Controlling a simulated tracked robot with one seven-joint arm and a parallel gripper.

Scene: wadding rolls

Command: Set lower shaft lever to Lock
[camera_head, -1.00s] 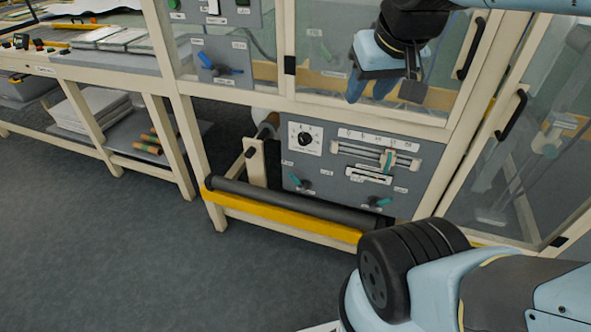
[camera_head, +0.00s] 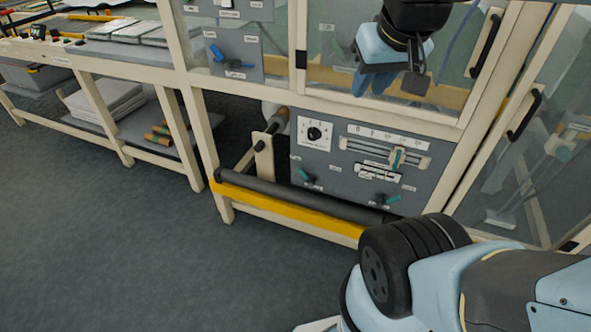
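The lower grey panel (camera_head: 350,165) carries a teal lever (camera_head: 308,177) at its lower left and another teal lever (camera_head: 386,199) at its lower right. Their small labels are too small to read, so I cannot tell which one is the shaft lever or what Lock reads. The upper panel (camera_head: 225,42) carries blue levers (camera_head: 217,52). My gripper (camera_head: 392,82) hangs at the top, in front of the glass door and above the lower panel, apart from the levers. Its fingers are not clear enough to show whether it is open or shut.
A dark roller (camera_head: 300,197) and a yellow bar (camera_head: 285,208) run along the machine's front, left of my arm. A dial (camera_head: 314,133) and a slider (camera_head: 397,158) sit on the lower panel. Door handles (camera_head: 487,45) stick out at right. The floor (camera_head: 110,240) at left is clear.

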